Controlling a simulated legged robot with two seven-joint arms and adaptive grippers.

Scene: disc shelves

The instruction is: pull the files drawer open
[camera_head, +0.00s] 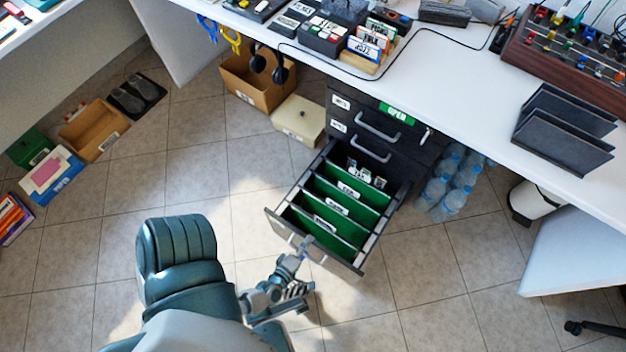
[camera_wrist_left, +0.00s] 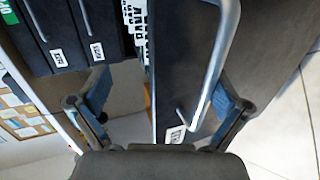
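The files drawer (camera_head: 361,262) is the bottom drawer of a dark cabinet. It stands far out, showing green dividers with white labels inside. In the left wrist view its dark front (camera_wrist_left: 270,45) fills the right side, with a grey bar handle (camera_wrist_left: 222,45) and a white label. My left gripper (camera_head: 303,246) is at the drawer front, close to the handle. In the wrist view the left gripper's fingers (camera_wrist_left: 163,95) are spread wide, with the handle between them, nearer the right finger. Whether a finger touches the handle I cannot tell. My right gripper is not in view.
The cabinet's two upper drawers (camera_head: 372,127) are shut, below a white desk (camera_head: 455,85). Water bottles (camera_head: 447,187) stand right of the cabinet. A cream box (camera_head: 298,120) and a cardboard box (camera_head: 250,80) stand left of it. The tiled floor around the drawer is clear.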

